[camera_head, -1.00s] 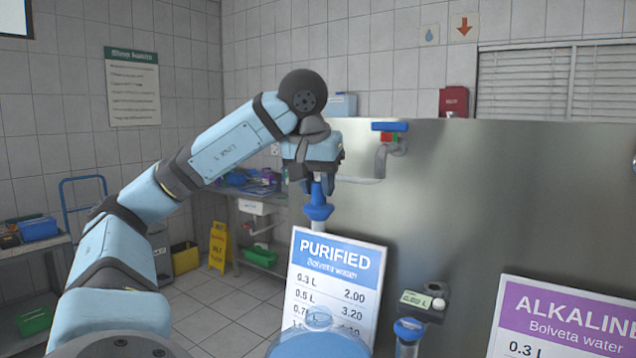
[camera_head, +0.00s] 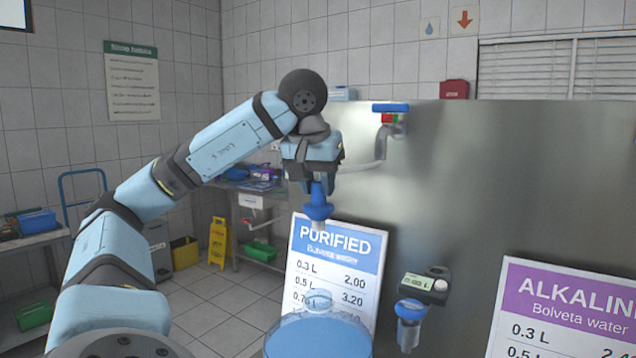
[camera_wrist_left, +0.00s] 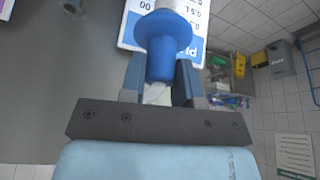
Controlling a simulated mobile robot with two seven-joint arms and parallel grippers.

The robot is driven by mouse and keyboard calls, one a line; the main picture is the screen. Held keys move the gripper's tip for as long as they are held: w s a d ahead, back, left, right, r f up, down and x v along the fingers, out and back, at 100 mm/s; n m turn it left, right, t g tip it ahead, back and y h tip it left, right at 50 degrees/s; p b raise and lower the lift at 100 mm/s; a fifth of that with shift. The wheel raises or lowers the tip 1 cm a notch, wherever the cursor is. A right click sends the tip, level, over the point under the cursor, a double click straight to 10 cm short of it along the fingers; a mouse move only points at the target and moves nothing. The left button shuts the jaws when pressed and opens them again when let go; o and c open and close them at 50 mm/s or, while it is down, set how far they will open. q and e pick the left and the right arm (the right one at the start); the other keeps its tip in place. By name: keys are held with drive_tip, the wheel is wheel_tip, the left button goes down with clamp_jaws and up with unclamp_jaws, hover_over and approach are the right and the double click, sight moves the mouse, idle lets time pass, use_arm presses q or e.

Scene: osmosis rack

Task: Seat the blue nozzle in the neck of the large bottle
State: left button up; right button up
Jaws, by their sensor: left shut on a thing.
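My left gripper (camera_head: 315,185) is shut on the blue nozzle (camera_head: 318,206) and holds it upright with its pale lower end pointing down. In the left wrist view the blue nozzle (camera_wrist_left: 164,42) sits between the two fingers of the left gripper (camera_wrist_left: 160,85), its wide flange beyond the fingertips. The large bottle (camera_head: 318,340), clear and bluish, stands below it. Its neck (camera_head: 318,300) shows at the bottom of the head view, a visible gap under the nozzle. The bottle's lower part is cut off by the frame. My right gripper is out of view.
A steel panel fills the right, with a blue-handled tap (camera_head: 389,110), a small meter (camera_head: 424,286) and a blue-topped fitting (camera_head: 411,312). A purified price board (camera_head: 334,258) stands close behind the bottle. An alkaline board (camera_head: 560,305) stands at right.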

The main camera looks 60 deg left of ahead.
sight(316, 224)
use_arm(q)
drive_tip(key=shift+f+b, duration=0.6)
drive_tip(key=shift+f, duration=0.25)
drive_tip(key=shift+f+b, duration=1.9)
drive_tip(key=shift+f, duration=0.1)
drive_tip(key=shift+f+b, duration=0.6)
drive_tip(key=shift+f, duration=0.05)
drive_tip(key=shift+f+b, duration=1.45)
drive_tip(key=shift+f, duration=0.05)
wheel_tip(316, 224, down, 4)
drive_tip(key=b, duration=0.3)
drive_tip(key=shift+r, duration=0.25)
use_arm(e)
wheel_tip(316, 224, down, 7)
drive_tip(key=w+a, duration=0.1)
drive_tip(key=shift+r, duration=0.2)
